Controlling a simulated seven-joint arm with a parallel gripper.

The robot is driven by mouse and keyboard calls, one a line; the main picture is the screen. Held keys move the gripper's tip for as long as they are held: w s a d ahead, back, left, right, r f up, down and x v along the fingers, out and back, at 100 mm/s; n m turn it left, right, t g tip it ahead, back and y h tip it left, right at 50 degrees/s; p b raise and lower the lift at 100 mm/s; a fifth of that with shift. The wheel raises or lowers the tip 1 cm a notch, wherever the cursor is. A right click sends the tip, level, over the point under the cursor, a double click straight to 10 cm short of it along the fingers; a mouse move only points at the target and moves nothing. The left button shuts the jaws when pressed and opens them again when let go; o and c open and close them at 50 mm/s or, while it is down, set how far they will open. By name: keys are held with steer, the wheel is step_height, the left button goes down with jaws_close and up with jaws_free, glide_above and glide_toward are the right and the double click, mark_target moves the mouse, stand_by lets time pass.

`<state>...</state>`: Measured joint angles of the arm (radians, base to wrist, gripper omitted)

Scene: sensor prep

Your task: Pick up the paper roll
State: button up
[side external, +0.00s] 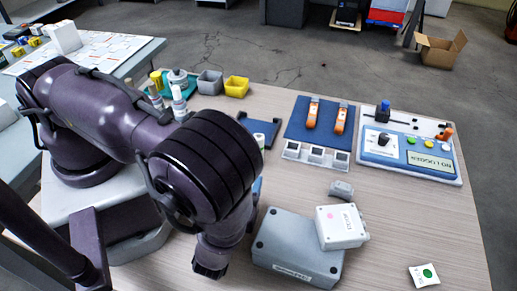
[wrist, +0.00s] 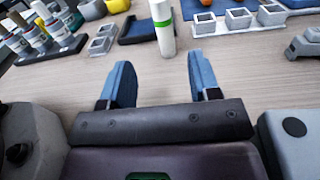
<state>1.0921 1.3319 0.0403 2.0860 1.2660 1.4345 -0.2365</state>
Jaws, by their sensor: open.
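A white cylinder with a green band (wrist: 164,30) stands upright beyond my fingertips in the wrist view, its top cut off by the frame; it may be the paper roll, but I cannot tell for sure. My gripper (wrist: 160,66) is open and empty, with the cylinder ahead of the gap and apart from both blue fingers. In the side external view my gripper (side external: 209,268) points down near the front of the table, its fingers hard to make out. A pale squat roll-like item (side external: 177,77) also stands among containers at the back left.
A grey box (side external: 283,262) and a white device (side external: 341,227) lie right of my gripper. A blue mat (side external: 320,122) with two orange tools is behind, beside a control panel (side external: 408,150). Small bins (side external: 236,87) stand at the back. The front right tabletop is mostly clear.

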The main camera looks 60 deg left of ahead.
steer(key=shift+w+a+r, duration=0.15)
steer(key=shift+w+a, duration=0.05)
steer(key=shift+w, duration=0.2)
steer(key=x, duration=1.2)
steer(key=shift+w+r, duration=0.1)
steer(key=shift+r, duration=0.05)
steer(key=c, duration=1)
